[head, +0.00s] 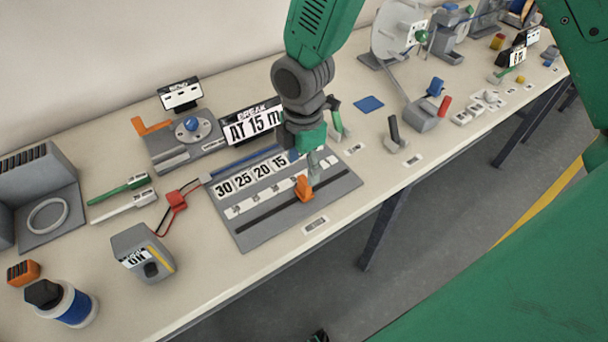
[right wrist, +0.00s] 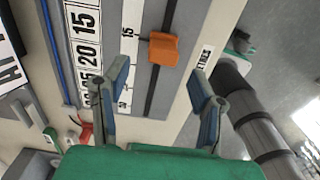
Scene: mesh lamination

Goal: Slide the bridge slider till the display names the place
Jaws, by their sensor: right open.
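The bridge slider is an orange block (head: 304,188) on a dark slot in a grey board (head: 262,222) marked 30, 25, 20, 15. It sits toward the right end of the slot. In the right wrist view the orange slider (right wrist: 164,50) lies ahead of the fingertips, between their lines. My right gripper (head: 316,163) is open and empty, just above the board by the slider; its fingers also show in the right wrist view (right wrist: 158,72). I cannot tell whether they touch it. The display (head: 252,124) reads "BREAK AT 15 m", partly hidden by my right arm. My left gripper is not in view.
A grey box marked "ON" (head: 143,254) and red clamp (head: 176,201) stand left of the board. A dial unit (head: 187,138) is behind it. A lever block (head: 394,135) stands to the right. The table's front edge runs close to the board.

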